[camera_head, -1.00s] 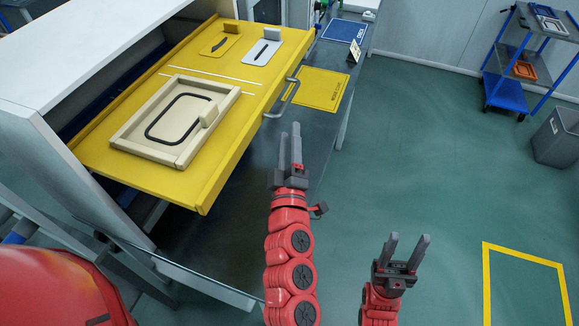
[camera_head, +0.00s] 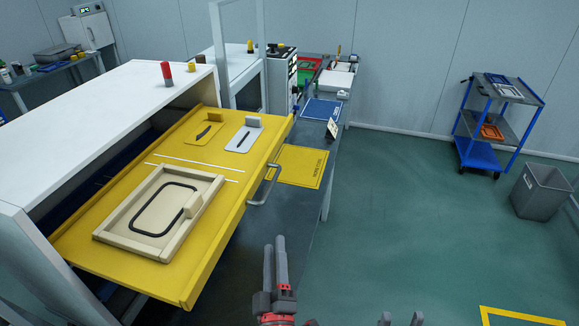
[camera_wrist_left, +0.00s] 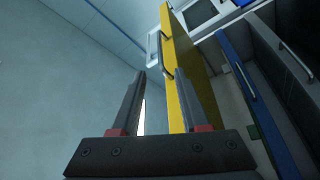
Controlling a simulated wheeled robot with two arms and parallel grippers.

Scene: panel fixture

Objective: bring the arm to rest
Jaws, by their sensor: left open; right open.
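My left gripper (camera_head: 275,250) points up the picture at the bottom middle of the head view, right of the open yellow drawer. Its two grey fingers are apart and hold nothing; they also show in the left wrist view (camera_wrist_left: 160,80). My right gripper (camera_head: 401,318) shows only its fingertips at the bottom edge of the head view, apart and with nothing between them. The rest of the right arm is out of the picture.
The yellow drawer (camera_head: 120,268) stands pulled out of the white cabinet (camera_head: 110,88), with a beige frame (camera_head: 110,231) on it. Its metal handle (camera_head: 268,188) sticks out near my left gripper. A blue cart (camera_head: 480,155) and grey bin (camera_head: 541,192) stand far right. Open floor lies between.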

